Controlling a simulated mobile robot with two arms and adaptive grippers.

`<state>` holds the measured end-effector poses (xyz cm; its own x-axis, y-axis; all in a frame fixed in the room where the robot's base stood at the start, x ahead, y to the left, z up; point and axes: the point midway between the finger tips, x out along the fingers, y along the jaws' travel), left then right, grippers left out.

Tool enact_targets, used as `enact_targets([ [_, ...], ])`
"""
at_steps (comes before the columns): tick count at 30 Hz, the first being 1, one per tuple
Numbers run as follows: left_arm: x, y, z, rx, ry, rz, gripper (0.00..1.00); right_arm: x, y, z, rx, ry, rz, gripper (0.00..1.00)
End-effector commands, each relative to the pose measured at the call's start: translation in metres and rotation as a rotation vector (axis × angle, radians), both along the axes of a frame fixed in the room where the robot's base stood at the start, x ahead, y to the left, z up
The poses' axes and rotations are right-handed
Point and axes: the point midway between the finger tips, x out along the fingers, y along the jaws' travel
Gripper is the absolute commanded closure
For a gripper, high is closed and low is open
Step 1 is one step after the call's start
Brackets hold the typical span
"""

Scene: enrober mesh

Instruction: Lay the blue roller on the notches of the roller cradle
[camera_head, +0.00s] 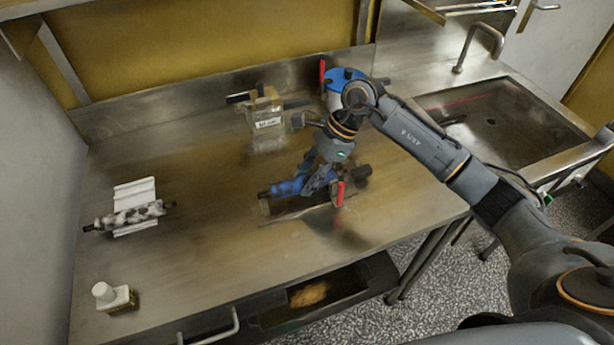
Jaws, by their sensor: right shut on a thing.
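The blue roller (286,188) lies near the middle of the steel table, with dark ends showing on its left and right. My right gripper (318,183) comes down from above and is shut on the roller, covering its middle. Directly below the roller is a low metal frame (265,207) with a dark recess, which may be the roller cradle. Its notches are hidden or too small to make out. I cannot tell whether the roller touches it. My left gripper is not in view.
A red handle (340,193) stands beside the roller's right end. A labelled box (266,122) with dark rod ends and a blue-topped container (343,76) stand behind. A patterned roller (130,216) lies on a white piece at left.

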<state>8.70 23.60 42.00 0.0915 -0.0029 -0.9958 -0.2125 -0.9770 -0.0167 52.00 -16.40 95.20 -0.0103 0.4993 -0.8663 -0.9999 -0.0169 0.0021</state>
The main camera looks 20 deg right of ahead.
Motion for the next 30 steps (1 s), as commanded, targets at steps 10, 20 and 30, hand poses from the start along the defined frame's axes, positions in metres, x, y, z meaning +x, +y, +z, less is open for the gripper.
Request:
enact_targets([
  [10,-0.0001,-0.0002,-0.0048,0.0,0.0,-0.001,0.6,0.0003,0.0001,-0.0033,0.001,-0.001,0.0,1.0],
  [20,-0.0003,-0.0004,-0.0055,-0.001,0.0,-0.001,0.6,0.0002,0.0,-0.004,0.001,-0.001,0.0,0.41],
  [30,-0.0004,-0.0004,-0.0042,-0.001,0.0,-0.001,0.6,0.0,-0.0002,-0.0019,-0.001,0.0,0.0,0.41],
])
